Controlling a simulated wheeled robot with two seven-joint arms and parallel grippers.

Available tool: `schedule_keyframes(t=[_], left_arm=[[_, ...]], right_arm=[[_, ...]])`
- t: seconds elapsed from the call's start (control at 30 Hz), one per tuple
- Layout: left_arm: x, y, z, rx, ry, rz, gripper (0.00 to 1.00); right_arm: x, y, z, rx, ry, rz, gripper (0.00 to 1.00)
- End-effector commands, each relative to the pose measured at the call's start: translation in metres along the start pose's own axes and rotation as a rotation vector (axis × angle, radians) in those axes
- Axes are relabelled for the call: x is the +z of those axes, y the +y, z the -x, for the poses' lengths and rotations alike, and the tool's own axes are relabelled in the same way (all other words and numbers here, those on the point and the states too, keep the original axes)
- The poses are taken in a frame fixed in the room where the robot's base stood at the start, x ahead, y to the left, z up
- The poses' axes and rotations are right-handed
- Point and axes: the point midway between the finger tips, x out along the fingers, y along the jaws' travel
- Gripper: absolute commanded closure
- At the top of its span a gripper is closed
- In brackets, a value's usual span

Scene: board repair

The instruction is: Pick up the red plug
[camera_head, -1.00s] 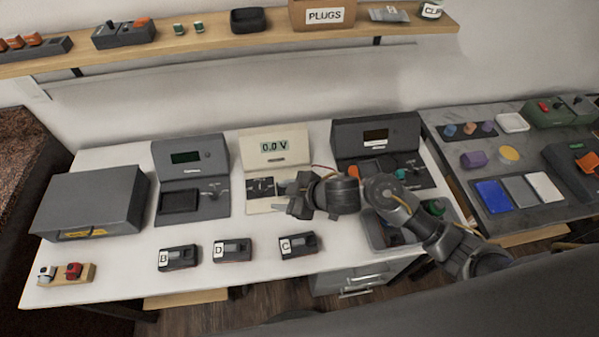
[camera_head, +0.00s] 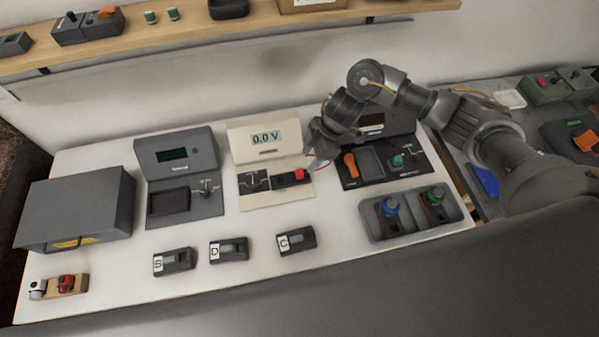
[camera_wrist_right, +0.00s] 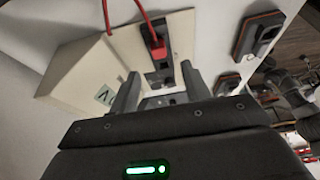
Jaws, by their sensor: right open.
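A red plug (camera_head: 300,174) sits on the dark panel at the base of the voltage meter (camera_head: 264,138). In the right wrist view the red plug (camera_wrist_right: 156,46) has a red cable leading up from it. Another small red piece (camera_head: 66,283) stands beside a white one in a wooden holder at the table's left front. My right gripper (camera_head: 318,152) is above the meter's right edge. In its wrist view my right gripper (camera_wrist_right: 160,82) is open and empty, with the red plug beyond the fingertips. My left gripper is out of view.
Modules B (camera_head: 174,262), D (camera_head: 229,250) and C (camera_head: 297,241) lie along the front of the white table. A grey tray (camera_head: 414,237) with blue-topped and green-topped pieces is at the right. A dark tester (camera_head: 178,160) and grey box (camera_head: 75,208) stand left.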

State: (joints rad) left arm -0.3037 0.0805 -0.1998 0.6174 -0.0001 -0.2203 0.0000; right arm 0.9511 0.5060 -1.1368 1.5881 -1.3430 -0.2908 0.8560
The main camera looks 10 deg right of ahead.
Motion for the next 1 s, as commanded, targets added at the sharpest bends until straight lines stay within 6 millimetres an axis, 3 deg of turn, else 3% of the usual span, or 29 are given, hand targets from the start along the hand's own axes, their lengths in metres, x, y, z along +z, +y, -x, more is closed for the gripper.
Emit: schedule_keyframes(t=[0.13,0.37,0.7,1.0], left_arm=[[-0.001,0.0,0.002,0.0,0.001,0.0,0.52],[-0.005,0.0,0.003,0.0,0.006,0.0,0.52],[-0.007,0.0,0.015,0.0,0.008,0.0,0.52],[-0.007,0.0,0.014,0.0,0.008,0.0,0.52]], right_arm=[[0.0,0.0,-0.016,0.0,0.001,-0.002,0.53],[0.001,0.0,-0.022,0.001,0.0,-0.002,0.53],[0.001,0.001,-0.066,0.002,0.001,-0.004,0.53],[0.002,0.001,-0.071,0.004,0.001,-0.003,0.53]])
